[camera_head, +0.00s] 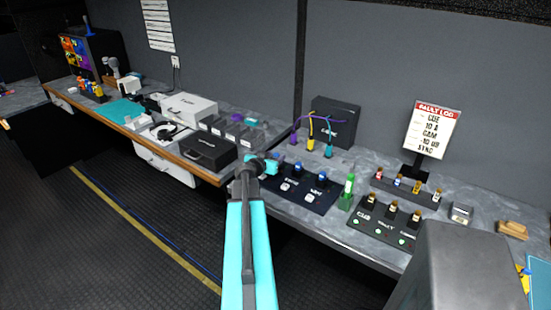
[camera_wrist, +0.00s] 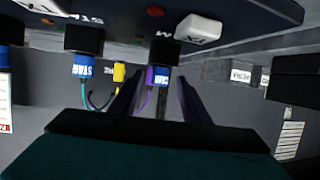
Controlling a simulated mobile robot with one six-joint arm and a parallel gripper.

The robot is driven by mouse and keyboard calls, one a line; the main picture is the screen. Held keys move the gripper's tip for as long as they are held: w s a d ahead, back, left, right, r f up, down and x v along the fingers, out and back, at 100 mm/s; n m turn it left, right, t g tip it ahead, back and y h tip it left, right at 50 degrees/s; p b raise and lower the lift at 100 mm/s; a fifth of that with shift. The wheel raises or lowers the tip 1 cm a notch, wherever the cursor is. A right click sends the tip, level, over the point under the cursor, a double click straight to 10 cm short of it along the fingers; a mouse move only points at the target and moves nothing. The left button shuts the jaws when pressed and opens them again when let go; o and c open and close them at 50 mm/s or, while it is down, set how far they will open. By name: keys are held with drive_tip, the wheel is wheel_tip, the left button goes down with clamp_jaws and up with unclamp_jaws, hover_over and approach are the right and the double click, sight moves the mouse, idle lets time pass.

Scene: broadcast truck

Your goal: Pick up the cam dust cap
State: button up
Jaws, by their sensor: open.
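My gripper (camera_head: 270,164) is at the back left of a dark connector panel (camera_head: 268,188). In the wrist view, which is upside down, its two dark fingers (camera_wrist: 158,84) are apart, with a blue-banded black connector (camera_wrist: 164,72) showing between them; I cannot tell how close it is. A second blue-banded connector (camera_wrist: 82,71) has lettering starting "STA". Two white caps, one at left (camera_head: 285,186) and one at right (camera_head: 312,198), sit at the panel's front; a white cap also shows large in the wrist view (camera_wrist: 200,29). I cannot tell which piece is the cam dust cap.
A black box (camera_head: 338,112) with purple, yellow and teal cables stands behind the panel. A green bottle-like item (camera_head: 348,187) stands at its right, near another panel (camera_head: 372,227). A black case (camera_head: 208,152) lies to the left. A grey block (camera_head: 462,270) fills the lower right.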

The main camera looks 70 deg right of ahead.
drive_tip(key=shift+p+x, duration=0.35)
drive_tip(key=shift+x, duration=0.8)
drive_tip(key=shift+w, duration=0.1)
clamp_jaws()
